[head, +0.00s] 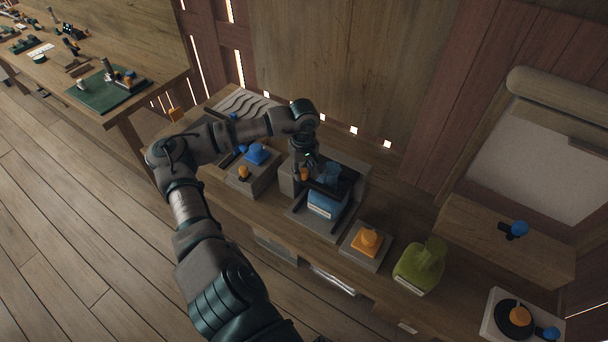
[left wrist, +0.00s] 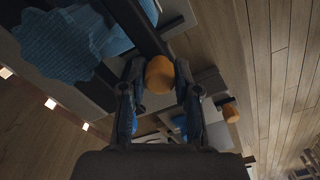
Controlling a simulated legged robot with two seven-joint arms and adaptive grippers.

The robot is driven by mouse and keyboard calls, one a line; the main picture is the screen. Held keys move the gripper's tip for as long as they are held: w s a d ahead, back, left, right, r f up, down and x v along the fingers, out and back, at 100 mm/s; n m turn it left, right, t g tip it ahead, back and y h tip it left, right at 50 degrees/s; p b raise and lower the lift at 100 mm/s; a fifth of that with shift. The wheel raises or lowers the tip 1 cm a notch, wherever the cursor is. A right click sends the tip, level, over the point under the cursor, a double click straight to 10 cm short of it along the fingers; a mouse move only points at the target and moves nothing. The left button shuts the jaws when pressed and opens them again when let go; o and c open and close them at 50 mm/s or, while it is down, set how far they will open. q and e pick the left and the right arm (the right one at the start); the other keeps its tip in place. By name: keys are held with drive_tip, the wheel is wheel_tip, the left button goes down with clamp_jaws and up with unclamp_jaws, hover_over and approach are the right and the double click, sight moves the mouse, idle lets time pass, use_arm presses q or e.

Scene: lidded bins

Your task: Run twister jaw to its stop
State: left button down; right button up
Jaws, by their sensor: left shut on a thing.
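The twister (head: 362,172) stands on the bench as a grey stand with dark bars around a blue container (head: 325,205) with a pale label. An orange knob (head: 304,174) is at its left side. My left gripper (head: 306,165) is at this knob from above. In the left wrist view the fingers (left wrist: 160,78) are shut on the orange knob (left wrist: 160,72), one on each side. A dark bar (left wrist: 140,28) runs just beyond it, with the blue container (left wrist: 65,45) at upper left. The jaw's gap to its stop cannot be told. My right gripper is not in view.
Left of the twister is a grey box (head: 252,178) with blue and orange knobs. To the right stand an orange-knobbed block (head: 366,243), a green container (head: 420,268) and a white dial panel (head: 497,318). A second table (head: 150,65) is at upper left.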

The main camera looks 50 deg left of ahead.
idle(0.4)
use_arm(q)
drive_tip(key=c, duration=0.8)
unclamp_jaws()
drive_tip(key=shift+c, duration=0.2)
drive_tip(key=shift+w+r, duration=0.1)
wheel_tip(320, 180, up, 7)
drive_tip(key=shift+a+r, duration=0.1)
drive_tip(key=shift+a, duration=0.05)
